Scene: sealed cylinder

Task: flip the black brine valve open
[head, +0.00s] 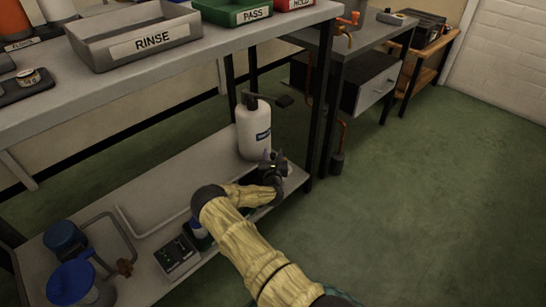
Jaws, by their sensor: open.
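A white cylinder (254,133) with a dark label stands upright on the lower shelf near its right end. My gripper (272,158) is open, in front of the cylinder's lower right side and below the black fitting. My own wrist and the small picture size hide what is between the fingers.
The upper bench holds a grey RINSE tray (135,38) and a green PASS tray (232,12). A dark table leg (325,110) stands right of the cylinder. A small box (176,257) and blue-topped parts (70,283) occupy the lower shelf's left. Green floor is clear at right.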

